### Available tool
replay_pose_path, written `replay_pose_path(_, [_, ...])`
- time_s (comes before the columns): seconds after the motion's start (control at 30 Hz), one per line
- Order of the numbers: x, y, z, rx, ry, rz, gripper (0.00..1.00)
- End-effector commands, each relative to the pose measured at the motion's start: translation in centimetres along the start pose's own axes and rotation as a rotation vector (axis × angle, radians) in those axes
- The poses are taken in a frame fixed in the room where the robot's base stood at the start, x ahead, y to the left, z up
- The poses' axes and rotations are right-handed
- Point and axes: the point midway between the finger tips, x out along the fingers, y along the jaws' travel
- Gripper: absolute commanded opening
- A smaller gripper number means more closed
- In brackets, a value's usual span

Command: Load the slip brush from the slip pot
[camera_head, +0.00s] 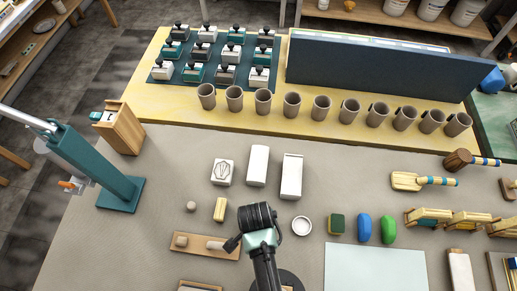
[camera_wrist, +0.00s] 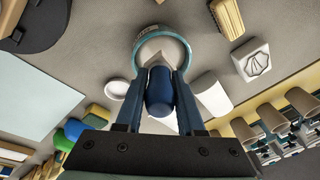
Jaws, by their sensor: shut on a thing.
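My gripper (camera_wrist: 160,84) is shut on the slip brush, whose blue, rounded handle (camera_wrist: 160,98) sits between the two fingers in the wrist view. The slip pot, a round vessel with a teal rim (camera_wrist: 187,47) and pale grey inside, lies just beyond the fingertips. The brush's far end points at the pot's opening. I cannot tell whether it is above or in the slip. In the head view my arm covers the brush and most or all of the pot.
A small white dish (camera_head: 302,226) lies right of my arm. Two white blocks (camera_head: 257,166) (camera_head: 291,177) and a shell-marked block (camera_head: 222,172) stand behind. A wooden tray (camera_head: 220,247) is left. Several cups (camera_head: 263,102) line the back. Bare table lies left.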

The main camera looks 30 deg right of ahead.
Motion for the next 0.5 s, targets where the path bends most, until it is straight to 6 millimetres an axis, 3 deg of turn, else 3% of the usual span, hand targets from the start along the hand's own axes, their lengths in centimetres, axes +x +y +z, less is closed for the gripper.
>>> replay_pose_path(0.27, [-0.2, -0.1, -0.1, 0.0, 0.0, -0.001, 0.0])
replay_pose_path(0.5, [-2.6, -0.4, -0.4, 0.0, 0.0, -0.001, 0.0])
